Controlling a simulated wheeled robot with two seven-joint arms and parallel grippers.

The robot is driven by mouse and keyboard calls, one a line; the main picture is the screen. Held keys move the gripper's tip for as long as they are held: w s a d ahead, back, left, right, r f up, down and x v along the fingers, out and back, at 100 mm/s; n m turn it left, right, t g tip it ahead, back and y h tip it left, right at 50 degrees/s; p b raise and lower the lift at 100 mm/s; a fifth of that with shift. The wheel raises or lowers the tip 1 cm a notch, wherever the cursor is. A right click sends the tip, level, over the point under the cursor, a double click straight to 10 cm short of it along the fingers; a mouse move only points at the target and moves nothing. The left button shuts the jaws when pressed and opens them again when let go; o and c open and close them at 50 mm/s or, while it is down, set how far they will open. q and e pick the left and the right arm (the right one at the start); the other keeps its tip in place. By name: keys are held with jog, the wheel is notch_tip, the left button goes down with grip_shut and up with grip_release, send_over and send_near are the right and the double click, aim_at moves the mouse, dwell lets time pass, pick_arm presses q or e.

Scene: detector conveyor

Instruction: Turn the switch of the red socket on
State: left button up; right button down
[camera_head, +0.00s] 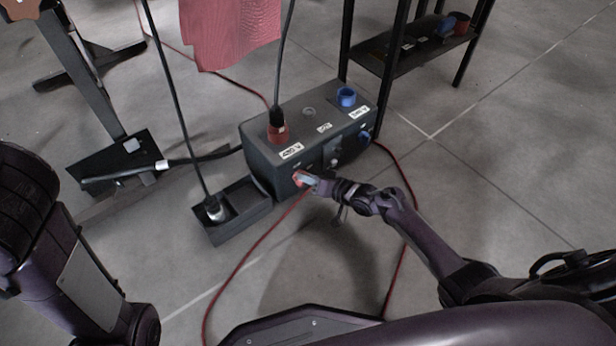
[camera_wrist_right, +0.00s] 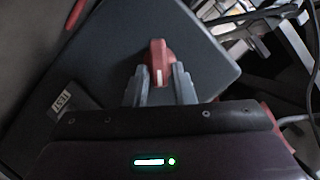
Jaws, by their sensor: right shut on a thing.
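The dark socket box (camera_head: 262,152) stands on the floor in the middle of the head view. The red socket (camera_head: 277,132) is on its top at the left, with a black plug and cable in it. The red switch (camera_wrist_right: 158,62) is on the box's front face, below that socket. In the right wrist view it is a red knob with a white mark pointing toward my gripper. My right gripper (camera_head: 308,180) is at the switch, its fingers (camera_wrist_right: 160,88) shut on the knob from both sides. My left arm shows at the left; its gripper is out of view.
A blue socket (camera_head: 346,97) and a grey socket (camera_head: 309,112) are also on the box top. A black tray (camera_head: 236,226) with a plug in it lies left of the box. Red cables run along the floor. A black shelf (camera_head: 412,52) stands behind.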

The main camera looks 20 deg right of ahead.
jog(key=shift+w+d+f+m+t+y+b, duration=0.1)
jog(key=shift+f+m+t+y+b, duration=0.15)
jog(key=shift+m+y+b, duration=0.65)
jog(key=shift+w+d+f+m+t+y+b, duration=0.1)
jog(key=shift+f+m+t+y+b, duration=0.15)
jog(key=shift+m+b, duration=1.2)
jog(key=shift+d+f+m+t+y+b, duration=0.15)
jog(key=shift+m+y+b, duration=0.5)
jog(key=shift+m, duration=1)
jog(key=shift+a, duration=0.1)
jog(key=c, duration=1.4)
grip_release()
jog(key=shift+a, duration=0.1)
